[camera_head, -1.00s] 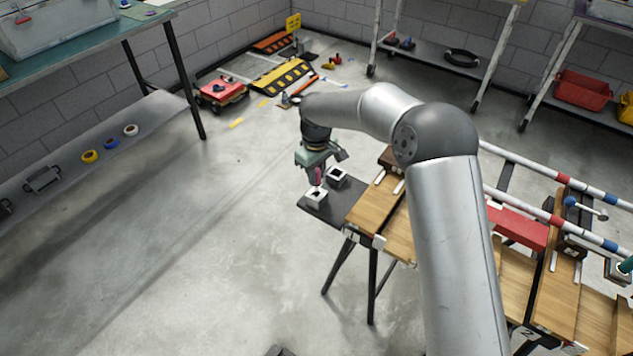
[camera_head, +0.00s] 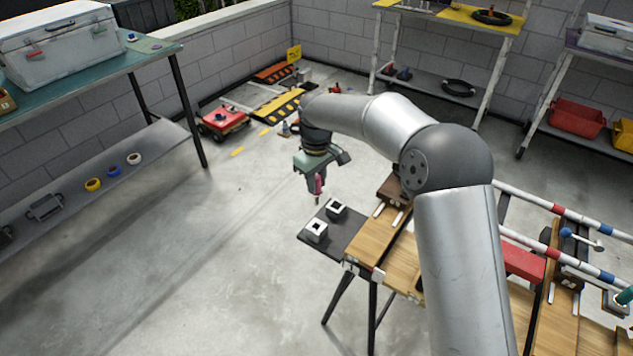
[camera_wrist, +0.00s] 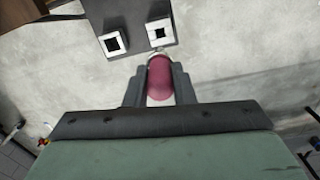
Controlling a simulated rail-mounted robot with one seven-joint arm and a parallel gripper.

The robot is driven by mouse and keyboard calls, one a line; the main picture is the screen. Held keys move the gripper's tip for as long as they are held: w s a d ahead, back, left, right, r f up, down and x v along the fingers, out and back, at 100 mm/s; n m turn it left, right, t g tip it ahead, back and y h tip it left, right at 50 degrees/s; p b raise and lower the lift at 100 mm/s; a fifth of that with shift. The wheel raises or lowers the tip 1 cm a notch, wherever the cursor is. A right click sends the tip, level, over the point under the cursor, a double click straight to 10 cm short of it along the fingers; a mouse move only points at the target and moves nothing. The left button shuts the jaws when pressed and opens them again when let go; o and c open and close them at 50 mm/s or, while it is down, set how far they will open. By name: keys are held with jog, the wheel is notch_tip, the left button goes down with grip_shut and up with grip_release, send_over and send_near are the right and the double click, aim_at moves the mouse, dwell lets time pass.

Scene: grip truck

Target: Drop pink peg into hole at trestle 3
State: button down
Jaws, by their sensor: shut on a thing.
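The pink peg (camera_head: 318,185) hangs upright between the fingers of my gripper (camera_head: 315,187), which is shut on it. The peg also shows in the wrist view (camera_wrist: 159,80) between the two dark fingers. Two white square blocks with dark square holes stand on a dark plate (camera_head: 318,243) at the end of the trestle top. The near white block (camera_head: 316,232) and the far white block (camera_head: 336,208) are both apart from the peg. In the wrist view the blocks (camera_wrist: 113,43) and (camera_wrist: 158,32) lie ahead of the peg. The peg is above and beyond the plate's far left edge in the head view.
The wooden trestle top (camera_head: 380,237) continues right, with a red block (camera_head: 523,262) and red-white-blue rails (camera_head: 545,204) farther along. A teal bench with a white case (camera_head: 62,42) stands at left. The floor at left of the trestle is clear.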

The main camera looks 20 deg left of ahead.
jog(key=shift+r+p, duration=1.25)
jog(key=shift+r, duration=0.65)
